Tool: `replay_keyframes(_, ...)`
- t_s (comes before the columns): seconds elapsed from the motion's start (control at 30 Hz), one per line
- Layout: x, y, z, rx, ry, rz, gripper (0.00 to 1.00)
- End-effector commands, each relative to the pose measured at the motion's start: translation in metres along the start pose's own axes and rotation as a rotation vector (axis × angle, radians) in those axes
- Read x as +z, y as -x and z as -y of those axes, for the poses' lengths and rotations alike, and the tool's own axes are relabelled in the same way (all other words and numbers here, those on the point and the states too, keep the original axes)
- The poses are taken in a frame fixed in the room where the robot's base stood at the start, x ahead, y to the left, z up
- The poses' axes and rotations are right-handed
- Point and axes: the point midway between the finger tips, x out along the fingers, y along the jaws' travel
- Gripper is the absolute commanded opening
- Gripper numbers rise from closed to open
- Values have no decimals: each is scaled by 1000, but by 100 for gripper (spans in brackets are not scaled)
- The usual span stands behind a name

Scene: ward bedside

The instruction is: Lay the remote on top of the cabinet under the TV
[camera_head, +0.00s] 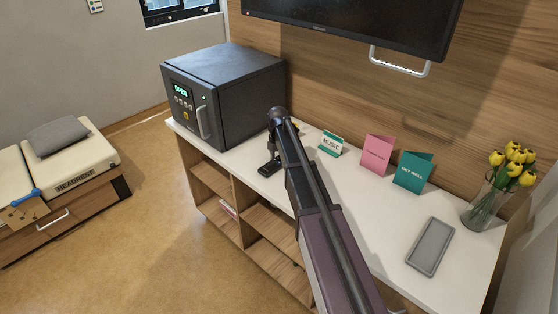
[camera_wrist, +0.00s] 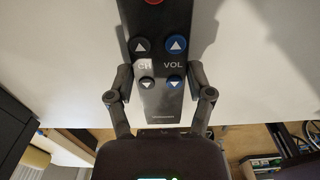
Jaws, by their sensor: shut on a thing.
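The remote (camera_wrist: 162,100) is dark grey with blue and black buttons marked CH and VOL and a red button at its far end. My gripper (camera_wrist: 160,82) is shut on its sides, with one finger on each side. In the head view my gripper (camera_head: 270,165) is low over the front left part of the cabinet's white top (camera_head: 375,215), just right of the black safe. The remote is hard to tell from the gripper there. I cannot tell whether it touches the top. The TV (camera_head: 360,22) hangs on the wood wall above.
The black safe (camera_head: 225,95) stands on the cabinet's left end. A MUSIC card (camera_head: 331,143), a pink card (camera_head: 377,153), a green card (camera_head: 413,172), a grey tray (camera_head: 431,246) and a vase of yellow tulips (camera_head: 485,205) stand to the right. White top shows bare between them.

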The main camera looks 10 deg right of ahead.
Motion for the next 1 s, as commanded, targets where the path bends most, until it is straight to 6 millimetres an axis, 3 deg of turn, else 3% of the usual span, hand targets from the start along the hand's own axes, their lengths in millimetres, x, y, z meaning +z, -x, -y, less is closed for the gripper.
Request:
replay_keyframes(0.13, 0, -4, 0, 0, 0, 0, 10)
replay_keyframes(0.17, 0, -4, 0, 0, 0, 0, 71)
replay_keyframes(0.27, 0, -3, 0, 0, 0, 0, 100)
replay_keyframes(1.0, 0, 6, 0, 0, 0, 0, 100)
